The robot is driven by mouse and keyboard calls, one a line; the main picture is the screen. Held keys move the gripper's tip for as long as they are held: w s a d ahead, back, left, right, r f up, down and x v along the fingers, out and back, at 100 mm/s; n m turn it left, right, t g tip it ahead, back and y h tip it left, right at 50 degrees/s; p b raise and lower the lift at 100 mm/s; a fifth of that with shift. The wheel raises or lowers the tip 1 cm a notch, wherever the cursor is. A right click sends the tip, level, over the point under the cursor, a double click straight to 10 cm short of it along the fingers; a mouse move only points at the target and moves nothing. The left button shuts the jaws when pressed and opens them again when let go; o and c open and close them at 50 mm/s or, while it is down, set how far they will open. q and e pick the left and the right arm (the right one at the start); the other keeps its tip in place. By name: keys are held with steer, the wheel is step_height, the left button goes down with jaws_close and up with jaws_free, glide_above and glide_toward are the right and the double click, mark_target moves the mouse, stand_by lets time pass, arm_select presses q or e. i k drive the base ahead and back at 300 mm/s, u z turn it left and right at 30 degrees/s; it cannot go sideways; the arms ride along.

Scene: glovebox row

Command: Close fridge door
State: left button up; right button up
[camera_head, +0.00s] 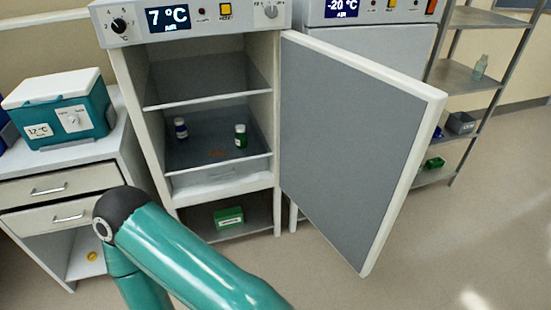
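The fridge (120,80) stands upright in the middle of the view, with a 7 °C display on its top panel. Its door (350,130) is hinged on the right side of the opening and stands wide open, swung out toward me and to the right. The grey inner face and white edge of the door show. Inside, two small bottles, one with a blue cap (180,128) and one green (240,136), stand on a shelf. A green arm of mine crosses the bottom left; neither gripper is in view.
A second unit with a -20 °C display (342,8) stands behind the door. A metal shelf rack (466,75) is at the right. A drawer cabinet (60,190) with a teal cooler box (62,112) stands at the left. The floor (460,240) at the right front is clear.

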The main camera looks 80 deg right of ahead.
mark_target(356, 132)
steer(key=z, duration=0.8)
steer(key=i, duration=0.1)
steer(key=u, duration=1.45)
steer(key=k, duration=2.9)
steer(key=u, duration=0.65)
steer(key=i, duration=0.1)
steer(key=z, duration=2.6)
steer(key=i, duration=0.85)
steer(key=u, duration=0.25)
